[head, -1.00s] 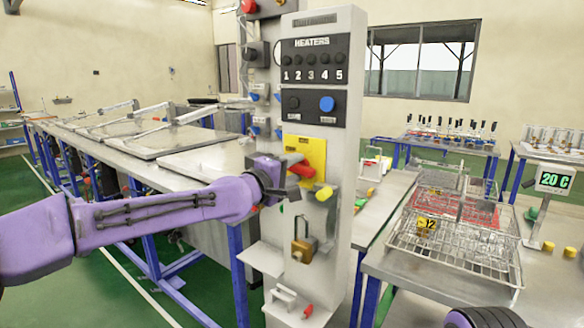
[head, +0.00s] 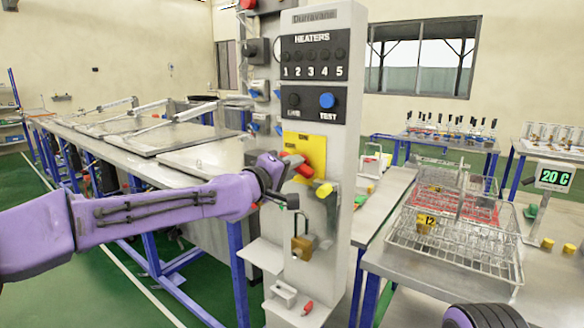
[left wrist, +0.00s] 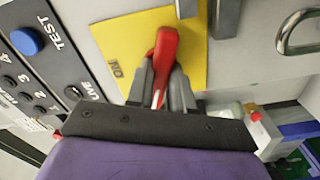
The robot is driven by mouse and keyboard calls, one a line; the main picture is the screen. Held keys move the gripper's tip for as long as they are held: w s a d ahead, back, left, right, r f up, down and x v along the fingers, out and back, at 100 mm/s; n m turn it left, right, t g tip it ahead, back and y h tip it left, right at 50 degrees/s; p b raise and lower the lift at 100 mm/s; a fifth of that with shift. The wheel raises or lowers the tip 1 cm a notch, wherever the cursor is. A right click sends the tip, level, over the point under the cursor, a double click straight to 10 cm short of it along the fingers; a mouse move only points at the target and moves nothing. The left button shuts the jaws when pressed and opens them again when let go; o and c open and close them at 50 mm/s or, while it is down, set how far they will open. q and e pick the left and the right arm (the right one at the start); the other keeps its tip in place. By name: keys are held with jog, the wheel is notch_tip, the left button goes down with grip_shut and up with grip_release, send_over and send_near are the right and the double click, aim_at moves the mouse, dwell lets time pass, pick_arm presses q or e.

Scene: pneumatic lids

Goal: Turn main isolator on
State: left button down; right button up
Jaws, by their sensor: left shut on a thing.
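The main isolator is a red handle on a yellow plate (head: 313,148) on the front of the grey control column (head: 330,215). The red handle (left wrist: 165,50) stands out from the plate in the left wrist view. My left gripper (left wrist: 161,82) has its two dark fingers on either side of the handle and is shut on it. In the head view my left gripper (head: 285,172) reaches the plate from the left and partly hides the handle. The word ON shows on the plate beside the handle in the left wrist view.
Above the isolator are heater knobs (head: 312,55) and a blue TEST button (head: 327,101). Below it hang a yellow tag (head: 324,190) and a brass padlock (head: 301,247). Wire baskets (head: 450,240) stand on the right bench. Long lidded tanks (head: 130,140) stand at left.

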pick_arm(q)
jog(key=m, duration=1.3)
jog(key=shift+f, duration=0.1)
jog(key=shift+m+p, duration=0.3)
jog(key=shift+m, duration=0.1)
jog(key=c, duration=1)
grip_release()
